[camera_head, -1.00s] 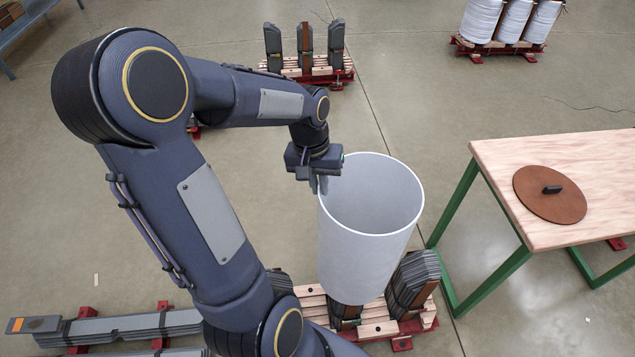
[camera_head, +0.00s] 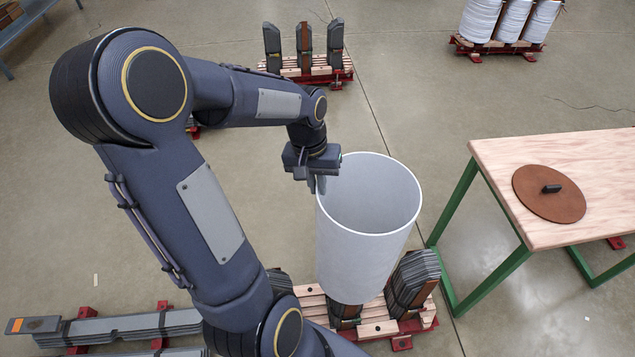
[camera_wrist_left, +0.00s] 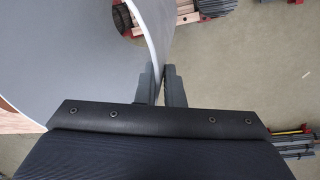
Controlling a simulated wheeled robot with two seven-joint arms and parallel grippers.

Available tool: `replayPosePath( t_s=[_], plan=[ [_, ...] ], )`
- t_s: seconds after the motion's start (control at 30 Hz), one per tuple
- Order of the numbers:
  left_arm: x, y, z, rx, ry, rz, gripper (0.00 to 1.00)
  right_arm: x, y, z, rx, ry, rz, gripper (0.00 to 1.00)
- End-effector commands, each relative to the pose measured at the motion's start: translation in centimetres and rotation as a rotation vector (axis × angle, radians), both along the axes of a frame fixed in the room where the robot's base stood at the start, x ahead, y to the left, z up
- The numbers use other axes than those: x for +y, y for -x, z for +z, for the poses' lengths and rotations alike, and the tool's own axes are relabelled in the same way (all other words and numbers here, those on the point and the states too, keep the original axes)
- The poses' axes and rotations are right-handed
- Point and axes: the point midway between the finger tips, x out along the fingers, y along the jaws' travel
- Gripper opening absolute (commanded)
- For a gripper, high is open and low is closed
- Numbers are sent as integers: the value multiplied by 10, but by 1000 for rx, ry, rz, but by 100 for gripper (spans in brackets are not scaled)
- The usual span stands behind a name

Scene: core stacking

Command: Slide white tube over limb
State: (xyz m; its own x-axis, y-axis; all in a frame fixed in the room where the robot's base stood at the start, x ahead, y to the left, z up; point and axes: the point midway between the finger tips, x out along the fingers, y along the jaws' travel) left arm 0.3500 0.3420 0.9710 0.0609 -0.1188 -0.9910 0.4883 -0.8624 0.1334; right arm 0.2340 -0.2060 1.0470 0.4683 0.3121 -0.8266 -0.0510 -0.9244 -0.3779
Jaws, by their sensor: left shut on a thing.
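The white tube (camera_head: 360,245) stands nearly upright over the near pallet, with its open top facing up. My left gripper (camera_head: 318,184) is shut on the left side of the tube's rim. In the left wrist view, the fingers (camera_wrist_left: 162,85) pinch the tube wall (camera_wrist_left: 90,60). A grey laminated limb (camera_head: 345,312) shows just under the tube's lower edge. The tube hides its upper part, and I cannot tell how far the tube is around it. Another dark limb (camera_head: 412,280) stands bare to the right, close beside the tube. My right gripper is not in view.
The near pallet (camera_head: 380,328) has red feet. A wooden table (camera_head: 605,195) with green legs stands at right, with a brown disc (camera_head: 540,195) on it. Grey laminated bars (camera_head: 130,325) lie at lower left. A far pallet (camera_head: 330,72) holds three bare limbs. The floor between is clear.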

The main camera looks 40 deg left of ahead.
Motion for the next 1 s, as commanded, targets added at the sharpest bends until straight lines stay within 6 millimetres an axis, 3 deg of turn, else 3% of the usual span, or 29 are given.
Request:
replayPosePath(
  t_s=[1.0],
  plan=[
    [0,0,-31,-1,0,0,0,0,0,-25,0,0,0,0]
  ],
)
